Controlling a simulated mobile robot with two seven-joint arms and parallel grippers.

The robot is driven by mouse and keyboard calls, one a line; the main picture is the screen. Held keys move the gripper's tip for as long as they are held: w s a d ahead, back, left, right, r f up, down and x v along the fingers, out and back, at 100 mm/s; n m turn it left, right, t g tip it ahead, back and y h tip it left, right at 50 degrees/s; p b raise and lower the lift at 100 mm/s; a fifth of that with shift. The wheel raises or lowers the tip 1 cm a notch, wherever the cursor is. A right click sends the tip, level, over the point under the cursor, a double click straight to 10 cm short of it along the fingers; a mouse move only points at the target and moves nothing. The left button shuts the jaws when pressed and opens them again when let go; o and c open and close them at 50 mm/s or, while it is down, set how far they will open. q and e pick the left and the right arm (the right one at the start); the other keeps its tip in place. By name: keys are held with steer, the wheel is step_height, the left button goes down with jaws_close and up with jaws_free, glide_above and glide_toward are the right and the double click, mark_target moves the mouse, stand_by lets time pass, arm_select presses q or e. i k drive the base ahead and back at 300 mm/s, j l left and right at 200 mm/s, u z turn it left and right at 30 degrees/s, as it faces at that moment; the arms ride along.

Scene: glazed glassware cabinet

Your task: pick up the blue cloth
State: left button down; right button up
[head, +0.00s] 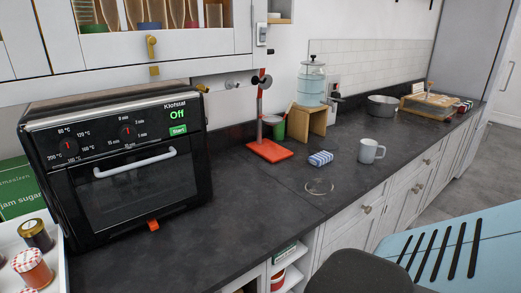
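The blue cloth (320,158) is a small folded bundle with a blue and white pattern. It lies on the dark worktop (245,215), between the red-based stand and the white mug. Nothing covers it in the head view. Neither of my grippers is in view.
A white mug (370,150) stands right of the cloth and a clear glass dish (319,187) lies in front. Behind are a red-based stand (270,151), a wooden stand (318,121) and a glass dispenser (312,82). A black oven (125,165) fills the left. The front worktop is clear.

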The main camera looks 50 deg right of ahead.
mark_target(320, 158)
steer(key=z, duration=1.95)
